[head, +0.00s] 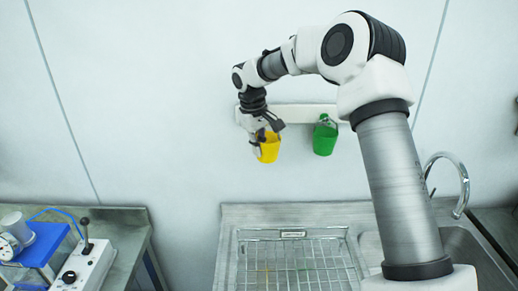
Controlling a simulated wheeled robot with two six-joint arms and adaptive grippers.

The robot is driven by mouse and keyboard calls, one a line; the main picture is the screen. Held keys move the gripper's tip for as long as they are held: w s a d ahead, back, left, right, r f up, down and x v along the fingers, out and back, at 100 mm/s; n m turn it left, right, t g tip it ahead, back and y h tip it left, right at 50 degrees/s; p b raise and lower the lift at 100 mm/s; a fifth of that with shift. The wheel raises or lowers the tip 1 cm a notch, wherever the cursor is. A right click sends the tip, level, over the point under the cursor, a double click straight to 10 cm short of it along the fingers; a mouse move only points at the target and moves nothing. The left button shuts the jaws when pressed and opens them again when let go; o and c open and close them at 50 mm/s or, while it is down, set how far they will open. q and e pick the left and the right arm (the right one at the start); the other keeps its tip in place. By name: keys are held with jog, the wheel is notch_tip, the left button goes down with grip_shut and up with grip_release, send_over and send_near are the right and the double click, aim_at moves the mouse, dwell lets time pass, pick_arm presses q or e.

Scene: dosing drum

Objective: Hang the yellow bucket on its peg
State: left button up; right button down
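The yellow bucket (268,150) is up at the white rail (295,112) on the back wall. My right gripper (262,137) is at the bucket's upper rim and hides part of it. The fingers are small and dark here, so I cannot tell whether they grip the rim or whether the bucket hangs on a peg. The peg behind the bucket is hidden. A green bucket (324,138) hangs from the rail to the right, apart from the yellow one. My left gripper is out of view.
Below stands a steel sink unit (228,216) with a wire rack (300,260) and a curved tap (455,165) at right. A blue device (38,240) and a grey control box with a lever (85,262) stand on the left bench. The wall left of the rail is bare.

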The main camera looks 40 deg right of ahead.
jog(key=shift+w+a+r+p, duration=0.1)
jog(key=shift+w+r+p, duration=0.3)
jog(key=shift+w, duration=0.35)
jog(key=shift+w+d+f+p, duration=0.2)
jog(key=shift+w+d+p, duration=0.1)
jog(key=shift+d, duration=0.35)
jog(key=shift+w+d+f+p, duration=0.2)
jog(key=shift+w+d, duration=0.1)
jog(key=shift+d, duration=0.3)
jog(key=shift+w+f, duration=0.15)
jog(key=shift+w, duration=0.1)
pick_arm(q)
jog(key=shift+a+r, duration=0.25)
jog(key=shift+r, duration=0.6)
pick_arm(e)
jog(key=shift+w+d+f, duration=0.15)
jog(key=shift+w+f, duration=0.1)
jog(key=shift+w, duration=0.1)
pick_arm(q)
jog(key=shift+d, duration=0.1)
pick_arm(e)
jog(key=shift+d, duration=0.15)
